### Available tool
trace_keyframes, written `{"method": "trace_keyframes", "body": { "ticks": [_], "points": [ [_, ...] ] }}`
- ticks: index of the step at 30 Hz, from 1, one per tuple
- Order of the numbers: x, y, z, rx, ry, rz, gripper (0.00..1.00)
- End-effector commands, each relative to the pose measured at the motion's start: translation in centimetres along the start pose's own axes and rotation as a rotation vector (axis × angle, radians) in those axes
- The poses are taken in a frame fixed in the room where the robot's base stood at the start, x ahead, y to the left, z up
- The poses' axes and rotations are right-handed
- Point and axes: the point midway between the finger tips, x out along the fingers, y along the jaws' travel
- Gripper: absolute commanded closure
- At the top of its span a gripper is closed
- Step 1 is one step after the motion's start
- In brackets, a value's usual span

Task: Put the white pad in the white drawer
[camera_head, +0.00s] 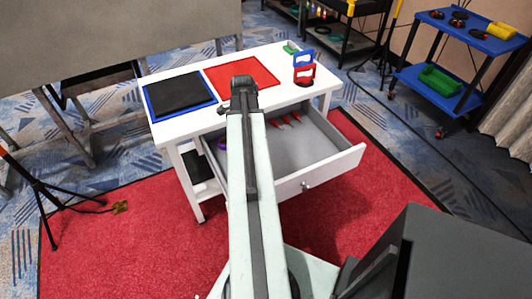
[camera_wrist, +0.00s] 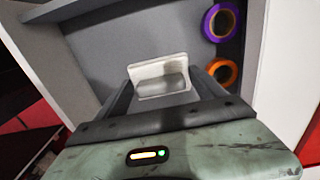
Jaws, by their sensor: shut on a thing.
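The white pad (camera_wrist: 160,68) is between the two fingers of my gripper (camera_wrist: 162,82) in the wrist view. My gripper is shut on it and holds it over the grey inside of the drawer. How high it is above the drawer floor I cannot tell. The white drawer (camera_head: 330,168) is pulled open from the white table in the head view. In the head view my arm crosses in front of the drawer and hides part of it. The pad cannot be seen in that view.
A purple ring (camera_wrist: 221,22) and an orange ring (camera_wrist: 222,72) lie in the drawer. Red-handled tools (camera_head: 285,120) lie at its back. The tabletop holds a black pad (camera_head: 180,93) on blue, a red mat (camera_head: 258,72) and red and blue-handled items.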

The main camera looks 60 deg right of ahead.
Motion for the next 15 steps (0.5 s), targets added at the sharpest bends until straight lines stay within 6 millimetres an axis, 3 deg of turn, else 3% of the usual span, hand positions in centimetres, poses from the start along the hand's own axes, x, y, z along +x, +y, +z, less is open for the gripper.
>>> {"method": "trace_keyframes", "body": {
  "ticks": [1, 6, 12, 15],
  "points": [
    [1.7, 0.0, 0.0, 0.000, 0.000, -0.001, 0.65],
    [5.4, 0.0, 0.1, -0.001, -0.001, -0.001, 0.65],
    [5.8, -0.1, 0.1, -0.002, -0.002, -0.002, 0.65],
    [7.0, -0.1, 0.1, -0.003, -0.002, -0.002, 0.65]
  ]
}}
